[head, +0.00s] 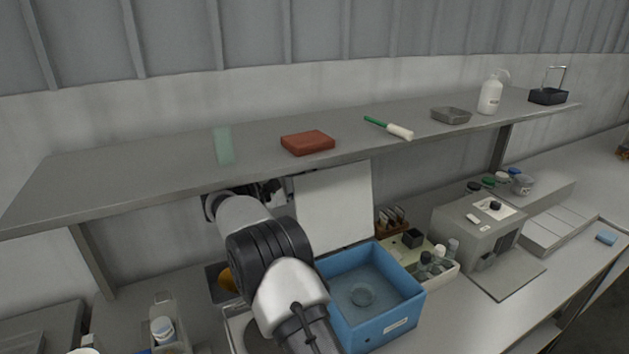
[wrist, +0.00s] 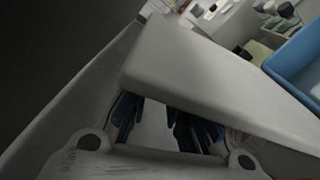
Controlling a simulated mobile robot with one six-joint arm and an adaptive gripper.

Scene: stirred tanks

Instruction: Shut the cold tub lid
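The cold tub is an open blue box (head: 372,328) on the bench, with a round, shallow thing inside. Its pale lid (head: 334,204) stands raised, close to upright, at the tub's back edge. My gripper (head: 276,187) is at the lid's upper left, under the shelf and partly hidden by my arm and the lid. In the wrist view the lid (wrist: 215,80) slants across as a thick slab close to my gripper (wrist: 160,122). The two dark fingers stand apart with nothing seen between them; the lid hides their tips. The blue tub (wrist: 300,52) shows at the right there.
A grey shelf (head: 190,178) runs above the gripper and lid, holding a red block (head: 308,142) and other items. Right of the tub are a rack of bottles (head: 440,268) and a grey instrument (head: 478,237). A bottle (head: 163,328) stands at the lower left.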

